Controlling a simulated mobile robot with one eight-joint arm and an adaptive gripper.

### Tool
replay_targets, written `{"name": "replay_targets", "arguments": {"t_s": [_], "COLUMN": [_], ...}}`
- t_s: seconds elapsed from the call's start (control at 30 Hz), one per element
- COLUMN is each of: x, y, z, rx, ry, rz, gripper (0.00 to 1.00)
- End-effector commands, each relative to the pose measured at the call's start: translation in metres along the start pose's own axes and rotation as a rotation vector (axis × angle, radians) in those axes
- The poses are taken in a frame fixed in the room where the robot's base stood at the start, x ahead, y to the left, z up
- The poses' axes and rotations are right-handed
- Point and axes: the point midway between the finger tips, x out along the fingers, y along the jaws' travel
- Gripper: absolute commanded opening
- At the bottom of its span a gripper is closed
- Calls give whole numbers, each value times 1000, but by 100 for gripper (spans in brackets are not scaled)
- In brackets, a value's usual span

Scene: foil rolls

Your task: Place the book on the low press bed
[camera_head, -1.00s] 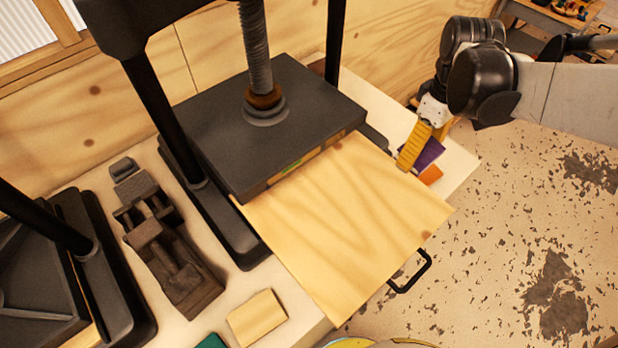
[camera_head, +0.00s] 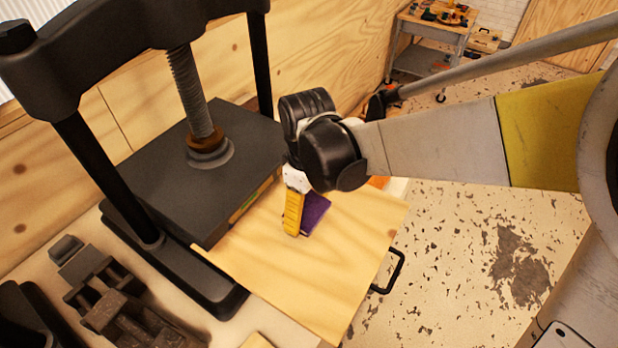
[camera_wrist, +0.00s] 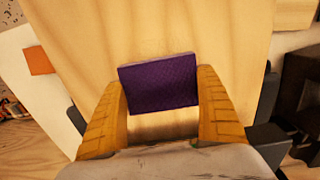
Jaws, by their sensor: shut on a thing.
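The purple book (camera_head: 315,211) is held by my gripper (camera_head: 293,232) over the pale wooden bed board that sticks out from the press. In the wrist view the book (camera_wrist: 160,84) sits between the two yellow fingers of my gripper (camera_wrist: 161,105). I cannot tell whether the book touches the board. The press (camera_head: 190,160) has a dark plate and a vertical screw at the board's left.
An orange item (camera_head: 378,182) lies past the board's far edge; it also shows in the wrist view (camera_wrist: 39,61). A black handle (camera_head: 391,272) juts from the board's right side. A dark metal vise (camera_head: 120,310) stands at the lower left. Most of the board is clear.

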Motion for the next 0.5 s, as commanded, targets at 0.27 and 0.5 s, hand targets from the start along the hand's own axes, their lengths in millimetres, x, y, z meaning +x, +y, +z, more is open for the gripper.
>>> {"name": "replay_targets", "arguments": {"t_s": [0.27, 0.5], "x": [39, 39], "y": [0, 0], "z": [0, 0], "rx": [0, 0], "ry": [0, 0], "rz": [0, 0], "gripper": [48, 48]}}
